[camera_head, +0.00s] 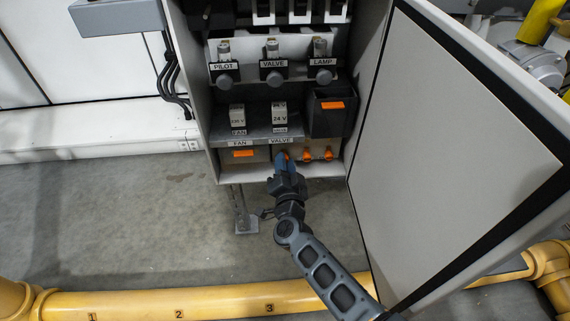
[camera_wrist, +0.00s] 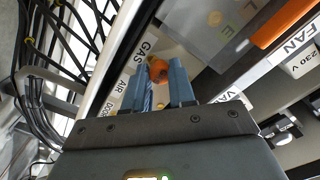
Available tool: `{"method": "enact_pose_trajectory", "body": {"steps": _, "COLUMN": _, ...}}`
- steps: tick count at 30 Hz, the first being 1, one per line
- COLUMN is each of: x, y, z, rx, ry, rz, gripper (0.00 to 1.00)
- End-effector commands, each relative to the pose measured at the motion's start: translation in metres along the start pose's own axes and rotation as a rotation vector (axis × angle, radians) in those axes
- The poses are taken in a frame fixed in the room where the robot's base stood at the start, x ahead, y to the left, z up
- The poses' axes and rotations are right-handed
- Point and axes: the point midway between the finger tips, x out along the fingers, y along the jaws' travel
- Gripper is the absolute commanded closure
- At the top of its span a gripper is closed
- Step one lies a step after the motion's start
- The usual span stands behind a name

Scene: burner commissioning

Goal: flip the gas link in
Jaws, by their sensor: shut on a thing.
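The gas link is a small orange lever (camera_wrist: 158,70) beside a GAS label (camera_wrist: 147,45) in the wrist view. My gripper (camera_wrist: 160,84) has its two blue fingers on either side of it, shut on it. In the head view my gripper (camera_head: 284,160) reaches up to the bottom row of the open cabinet, under the VALVE label. Its fingers largely hide the gas link there. Two similar orange links (camera_head: 307,155) (camera_head: 328,154) sit in the row to its right. I cannot tell how far the gas link is turned.
AIR and DOOR labels (camera_wrist: 123,84) follow beside GAS. The cabinet door (camera_head: 450,130) stands open on the right, close to my arm. An orange-marked FAN block (camera_head: 243,154) is to the left. A yellow pipe (camera_head: 190,303) crosses the floor in front.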

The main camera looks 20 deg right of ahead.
Motion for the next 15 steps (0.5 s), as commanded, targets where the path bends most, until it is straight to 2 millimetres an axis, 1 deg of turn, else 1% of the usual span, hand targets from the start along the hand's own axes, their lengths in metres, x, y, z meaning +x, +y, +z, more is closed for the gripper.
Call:
{"method": "enact_pose_trajectory", "body": {"steps": 1, "x": -0.0002, "y": 0.0003, "z": 0.0001, "rx": 0.000, "ry": 0.000, "rz": 0.000, "gripper": 0.94}}
{"method": "enact_pose_trajectory", "body": {"steps": 3, "x": -0.0002, "y": 0.0003, "z": 0.0001, "rx": 0.000, "ry": 0.000, "rz": 0.000, "gripper": 1.00}}
{"method": "enact_pose_trajectory", "body": {"steps": 15, "x": -0.0003, "y": 0.0000, "z": -0.0004, "rx": 0.000, "ry": 0.000, "rz": 0.001, "gripper": 1.00}}
